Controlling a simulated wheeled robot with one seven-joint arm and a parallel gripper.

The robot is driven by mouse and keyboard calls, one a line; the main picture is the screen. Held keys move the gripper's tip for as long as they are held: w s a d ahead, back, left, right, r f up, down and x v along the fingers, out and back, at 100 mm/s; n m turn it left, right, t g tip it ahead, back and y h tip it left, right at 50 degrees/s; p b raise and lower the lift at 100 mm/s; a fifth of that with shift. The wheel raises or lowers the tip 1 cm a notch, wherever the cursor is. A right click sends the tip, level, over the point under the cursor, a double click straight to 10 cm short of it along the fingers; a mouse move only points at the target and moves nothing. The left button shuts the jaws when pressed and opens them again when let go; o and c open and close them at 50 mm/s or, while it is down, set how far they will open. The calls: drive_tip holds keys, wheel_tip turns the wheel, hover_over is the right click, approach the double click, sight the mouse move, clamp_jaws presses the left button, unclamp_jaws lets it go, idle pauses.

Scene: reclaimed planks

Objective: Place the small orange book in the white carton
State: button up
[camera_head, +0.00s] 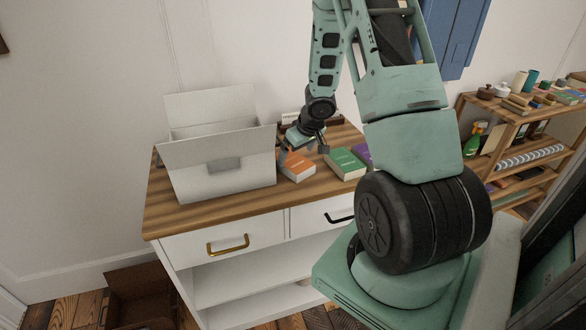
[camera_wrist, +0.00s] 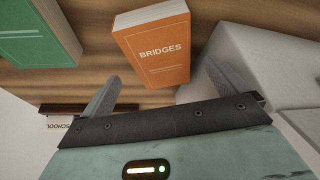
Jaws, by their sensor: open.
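The small orange book (camera_head: 297,167) lies on the wooden top of the white cabinet, just right of the white carton (camera_head: 228,178). In the wrist view the orange book (camera_wrist: 158,54) shows the title "BRIDGES" on its cover. The white carton stands with its flaps up at the left of the top; its inside is hidden in the head view. Its pale wall (camera_wrist: 250,65) is at the right in the wrist view. My gripper (camera_head: 301,150) is above and close to the orange book. In the wrist view my gripper (camera_wrist: 165,85) is open, its fingers apart with nothing between them.
A green book (camera_head: 345,163) lies right of the orange one, with a purple book (camera_head: 362,154) beyond it, partly hidden by my arm. A wooden shelf (camera_head: 510,115) stands at the right. The cabinet's front left edge is bare.

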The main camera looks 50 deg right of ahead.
sight(293, 160)
drive_tip(key=b+x, duration=0.1)
drive_tip(key=x, duration=0.2)
drive_tip(key=shift+w+a+f+b, duration=0.1)
drive_tip(key=shift+w+f+b, duration=0.15)
drive_tip(key=shift+f+b, duration=0.1)
drive_tip(key=shift+r, duration=0.1)
drive_tip(key=c, duration=1.3)
drive_tip(key=shift+r, duration=0.1)
drive_tip(key=shift+r+p, duration=1.5)
drive_tip(key=shift+p, duration=0.55)
drive_tip(key=shift+r, duration=0.25)
